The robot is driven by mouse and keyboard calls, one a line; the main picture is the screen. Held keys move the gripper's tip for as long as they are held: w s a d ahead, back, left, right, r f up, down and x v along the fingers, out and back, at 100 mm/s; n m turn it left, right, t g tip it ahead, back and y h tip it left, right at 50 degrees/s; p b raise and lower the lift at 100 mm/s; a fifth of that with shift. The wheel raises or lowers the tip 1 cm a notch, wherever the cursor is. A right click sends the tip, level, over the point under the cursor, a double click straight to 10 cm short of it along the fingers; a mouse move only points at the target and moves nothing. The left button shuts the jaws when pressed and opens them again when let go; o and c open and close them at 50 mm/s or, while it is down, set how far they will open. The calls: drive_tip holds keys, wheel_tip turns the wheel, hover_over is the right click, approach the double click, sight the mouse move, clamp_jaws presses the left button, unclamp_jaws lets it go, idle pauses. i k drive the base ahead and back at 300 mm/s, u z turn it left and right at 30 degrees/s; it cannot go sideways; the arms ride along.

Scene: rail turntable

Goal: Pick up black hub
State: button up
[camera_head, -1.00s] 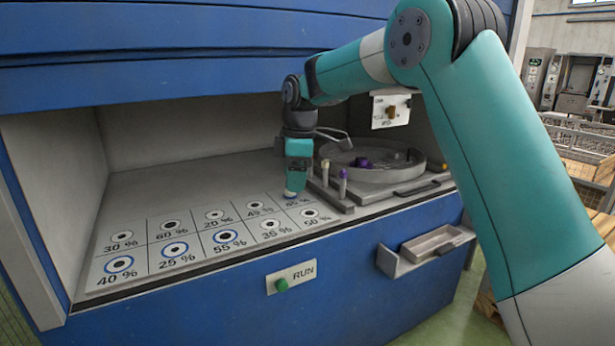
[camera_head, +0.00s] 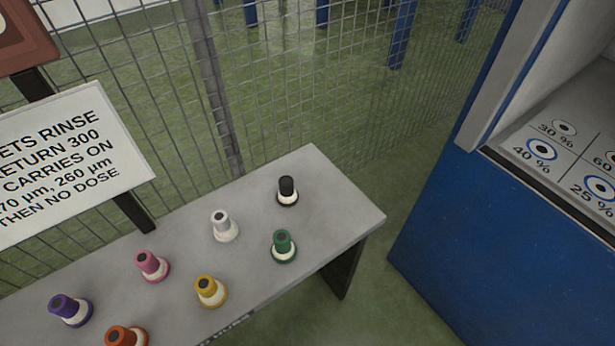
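The black hub (camera_head: 287,190) stands upright on the grey bench (camera_head: 345,215), near its far right corner. It has a black top and a pale band above a dark base. Nothing touches it. My gripper and arm are outside the current head view, so I cannot see where they are relative to the hub.
A white hub (camera_head: 223,226), green hub (camera_head: 283,246), yellow hub (camera_head: 210,291), pink hub (camera_head: 151,265), purple hub (camera_head: 70,309) and orange hub (camera_head: 126,336) share the bench. A mesh fence (camera_head: 285,85) stands behind. A blue cabinet (camera_head: 480,240) is right, across a floor gap.

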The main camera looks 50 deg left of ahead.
sight(287, 196)
drive_tip(key=i, duration=0.7)
drive_tip(key=u, duration=2.25)
drive_tip(key=k, duration=0.4)
drive_tip(key=u, duration=0.4)
drive_tip(key=i, duration=0.5)
drive_tip(key=z, duration=0.35)
